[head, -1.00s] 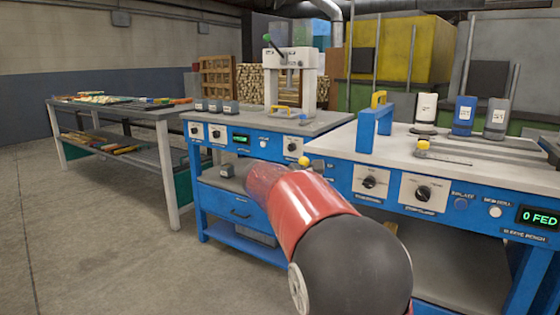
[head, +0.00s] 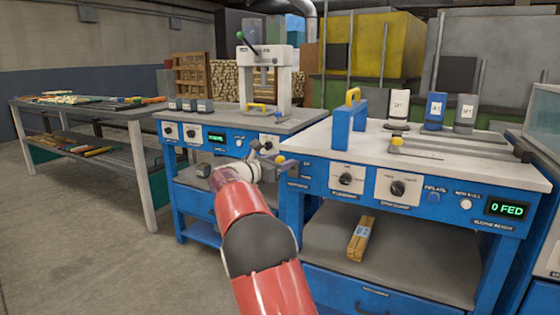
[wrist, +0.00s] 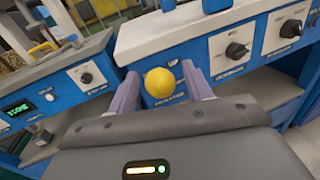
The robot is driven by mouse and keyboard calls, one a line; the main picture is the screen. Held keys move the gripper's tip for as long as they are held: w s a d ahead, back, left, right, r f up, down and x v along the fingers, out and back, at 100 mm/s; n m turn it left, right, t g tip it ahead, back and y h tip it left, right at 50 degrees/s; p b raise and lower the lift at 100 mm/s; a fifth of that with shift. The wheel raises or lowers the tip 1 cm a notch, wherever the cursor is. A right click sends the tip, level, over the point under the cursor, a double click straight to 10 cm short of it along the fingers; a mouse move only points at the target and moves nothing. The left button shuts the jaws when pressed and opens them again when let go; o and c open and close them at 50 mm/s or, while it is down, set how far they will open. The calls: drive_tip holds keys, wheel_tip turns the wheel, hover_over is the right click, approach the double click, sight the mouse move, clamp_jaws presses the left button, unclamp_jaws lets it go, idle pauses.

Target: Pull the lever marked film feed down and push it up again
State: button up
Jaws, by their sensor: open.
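The lever's yellow ball knob (wrist: 159,82) sticks out from the left part of the blue bench front in the wrist view. It also shows in the head view (head: 280,160). A label reading "UP" is on the panel just above the knob in the wrist view; the lever's shaft is hidden behind the knob. My gripper (wrist: 160,80) is open, with one finger on each side of the knob in the picture. I cannot tell whether the fingers touch it. In the head view my gripper (head: 268,154) is close by the knob at the bench's left end.
The blue bench (head: 430,150) carries dials, buttons and a green display (head: 507,210) reading "0 FED". A second blue bench with a white press (head: 268,75) is behind left. Open floor lies at left.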

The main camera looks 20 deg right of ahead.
drive_tip(key=shift+d, duration=0.1)
clamp_jaws()
idle(0.3)
drive_tip(key=shift+f, duration=0.1)
